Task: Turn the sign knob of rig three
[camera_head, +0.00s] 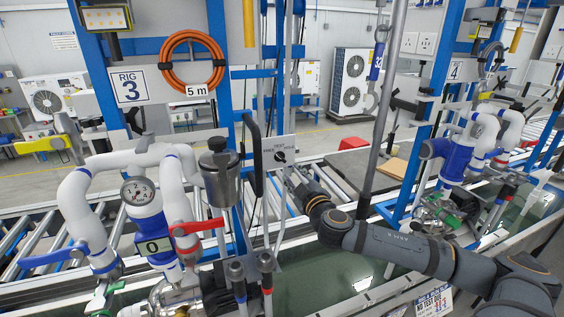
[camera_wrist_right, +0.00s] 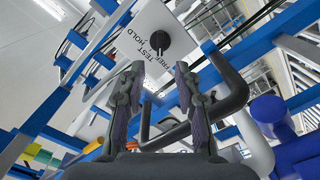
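The sign knob (camera_head: 280,156) of rig three is a small round black knob on a white plate (camera_head: 288,143) lettered FREE, TEST and HOLD. In the right wrist view the knob (camera_wrist_right: 159,41) shows beyond my fingertips, roughly centred between them; its pointer direction is too small to tell. My right gripper (camera_head: 290,176) is just below and in front of the plate, apart from the knob. In the right wrist view the gripper (camera_wrist_right: 159,72) is open, with nothing between its fingers. My left gripper is out of view.
The RIG 3 sign (camera_head: 130,86) hangs on a blue post. Left of the plate are a steel canister (camera_head: 219,175), a black bent handle (camera_head: 254,150) and white pipes with a gauge (camera_head: 138,191). A grey slanted pole (camera_head: 383,100) stands to the right.

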